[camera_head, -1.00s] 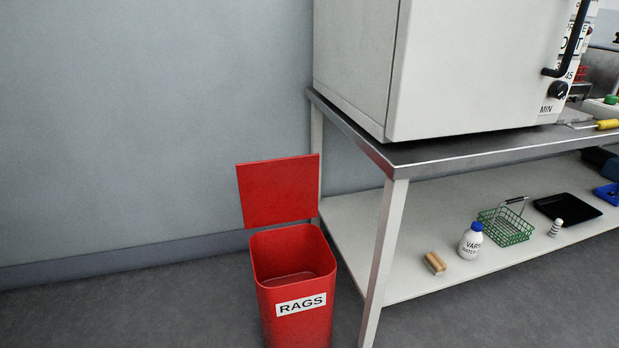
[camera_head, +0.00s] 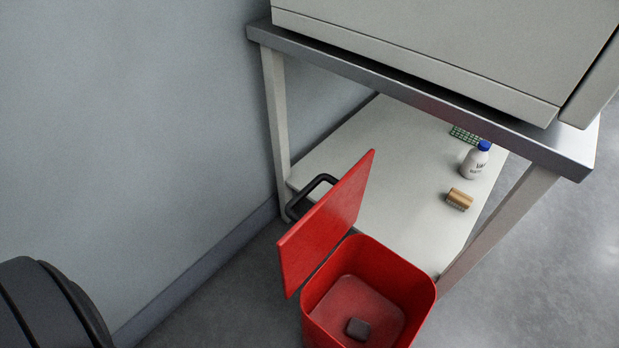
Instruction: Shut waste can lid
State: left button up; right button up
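The red waste can (camera_head: 411,268) stands on the floor at the lower middle of the head view, beside the workbench. Its red lid (camera_head: 330,222) is open and stands up steeply along the can's left side. The inside of the can shows, with a small dark piece (camera_head: 358,329) on its bottom. The can's front is cut off by the lower picture edge. A dark rounded shape at the lower left looks like part of my own body. Neither gripper is in the picture.
The workbench (camera_head: 450,105) stands right behind the can, with a large grey box (camera_head: 420,45) on top. A black handle-like bar (camera_head: 308,193) shows behind the lid. The wall is at left.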

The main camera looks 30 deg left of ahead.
aim_at(315, 235)
jog(key=j+z, duration=0.25)
jog(key=j, duration=0.3)
jog(key=j+z, duration=0.25)
jog(key=j, duration=0.35)
jog(key=k+j+z, duration=0.1)
jog(key=j+z, duration=0.15)
jog(key=j, duration=0.25)
